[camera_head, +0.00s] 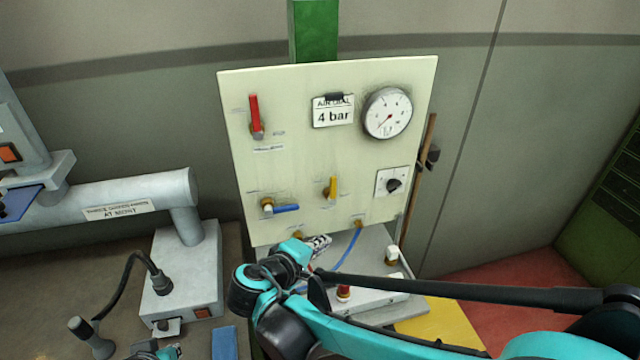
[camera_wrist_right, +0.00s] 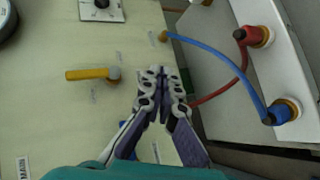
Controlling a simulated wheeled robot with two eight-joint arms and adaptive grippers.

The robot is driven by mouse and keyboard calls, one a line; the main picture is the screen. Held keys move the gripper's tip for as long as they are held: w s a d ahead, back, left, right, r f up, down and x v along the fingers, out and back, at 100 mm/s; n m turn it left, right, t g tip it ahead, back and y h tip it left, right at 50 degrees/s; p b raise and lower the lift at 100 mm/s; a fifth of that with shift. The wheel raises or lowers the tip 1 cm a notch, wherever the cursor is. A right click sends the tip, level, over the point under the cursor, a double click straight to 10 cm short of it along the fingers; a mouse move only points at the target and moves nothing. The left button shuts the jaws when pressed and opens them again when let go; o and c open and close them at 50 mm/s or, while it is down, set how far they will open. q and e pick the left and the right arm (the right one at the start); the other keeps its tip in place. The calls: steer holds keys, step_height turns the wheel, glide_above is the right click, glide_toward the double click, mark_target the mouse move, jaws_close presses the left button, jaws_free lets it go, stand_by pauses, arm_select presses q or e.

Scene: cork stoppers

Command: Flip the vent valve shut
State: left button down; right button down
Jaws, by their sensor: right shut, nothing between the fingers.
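A pale panel (camera_head: 290,160) carries three lever valves; their small labels are too blurred to show which is the vent. The red lever (camera_head: 255,112) at upper left points up. The yellow lever (camera_head: 333,184) at lower middle points up; it also shows in the right wrist view (camera_wrist_right: 88,74). The blue lever (camera_head: 287,208) at lower left lies sideways, pointing right. My right gripper (camera_head: 322,242) is shut and empty at the panel's lower edge, below the yellow and blue levers. In the wrist view its closed fingertips (camera_wrist_right: 158,72) are apart from the yellow lever.
A gauge (camera_head: 387,112), a "4 bar" sign (camera_head: 333,112) and a black knob (camera_head: 393,186) are on the panel. A grey pipe machine (camera_head: 183,270) stands left.

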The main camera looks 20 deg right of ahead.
steer(key=w+a+r+n+t+h+p, duration=0.1)
steer(key=w+a+r+t+h+p, duration=0.1)
steer(key=a+r, duration=0.5)
steer(key=shift+a+r+t+h, duration=0.3)
steer(key=shift+a+t+h, duration=0.55)
steer(key=shift+a, duration=0.2)
steer(key=shift+w, duration=0.1)
steer(key=b, duration=0.1)
glide_toward(333, 190)
steer(key=w+d, duration=0.4)
steer(key=w, duration=0.2)
steer(key=shift+s+a+r, duration=0.1)
steer(key=shift+s+r, duration=0.05)
steer(key=shift+r, duration=0.3)
steer(key=shift+r, duration=0.1)
steer(key=shift+g+p, duration=0.25)
steer(key=shift+p, duration=0.15)
